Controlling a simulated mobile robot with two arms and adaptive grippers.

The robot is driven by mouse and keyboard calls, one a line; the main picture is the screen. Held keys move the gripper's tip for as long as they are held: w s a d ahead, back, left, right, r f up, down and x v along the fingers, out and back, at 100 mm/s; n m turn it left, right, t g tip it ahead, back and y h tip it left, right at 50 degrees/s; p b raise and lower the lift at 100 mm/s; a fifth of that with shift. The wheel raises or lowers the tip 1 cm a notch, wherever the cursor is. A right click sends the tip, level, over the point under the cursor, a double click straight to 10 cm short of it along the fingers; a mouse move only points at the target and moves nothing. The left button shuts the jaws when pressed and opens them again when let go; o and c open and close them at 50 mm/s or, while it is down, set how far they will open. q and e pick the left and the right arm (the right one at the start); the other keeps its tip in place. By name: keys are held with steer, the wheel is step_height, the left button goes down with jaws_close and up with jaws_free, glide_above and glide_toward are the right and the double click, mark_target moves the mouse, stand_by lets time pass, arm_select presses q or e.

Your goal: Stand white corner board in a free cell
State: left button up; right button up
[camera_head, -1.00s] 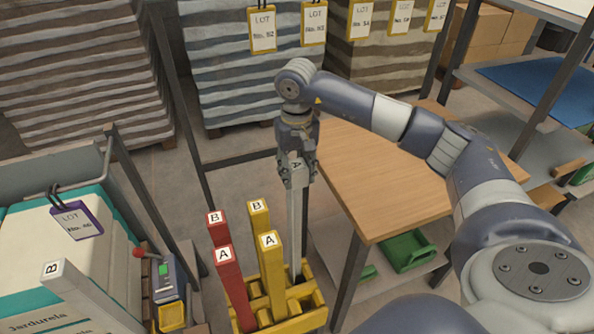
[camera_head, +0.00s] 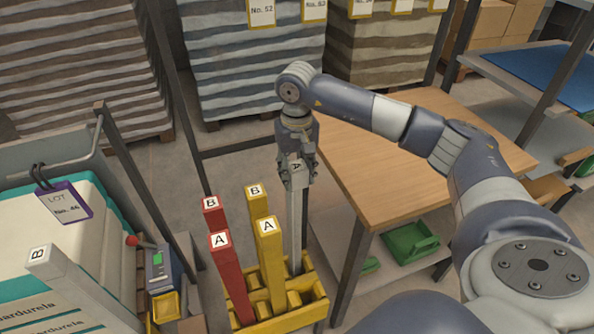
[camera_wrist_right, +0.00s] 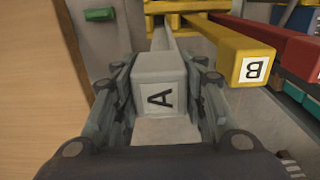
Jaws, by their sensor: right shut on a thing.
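A white corner board (camera_head: 295,222) marked A stands nearly upright in my right gripper (camera_head: 298,172). The gripper is shut on its top end, and the A label also shows between the fingers in the right wrist view (camera_wrist_right: 159,98). The board's lower end is at the far part of the yellow rack (camera_head: 312,312). I cannot tell how deep it sits in a cell. Two red boards, A (camera_head: 231,280) and B (camera_head: 211,215), and two yellow boards, A (camera_head: 271,268) and B (camera_head: 256,212), stand in the rack. My left gripper is not in view.
Another white board (camera_head: 75,282) marked B is at the left by the wrapped sacks. A wooden table (camera_head: 400,175) stands right of the rack, with a green bin (camera_head: 410,243) below it. A small control box (camera_head: 160,270) with a red knob is at the left.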

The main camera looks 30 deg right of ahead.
steer(key=shift+f+b, duration=0.4)
steer(key=shift+f, duration=0.35)
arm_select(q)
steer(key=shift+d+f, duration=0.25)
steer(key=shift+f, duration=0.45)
arm_select(e)
steer(key=shift+f, duration=0.15)
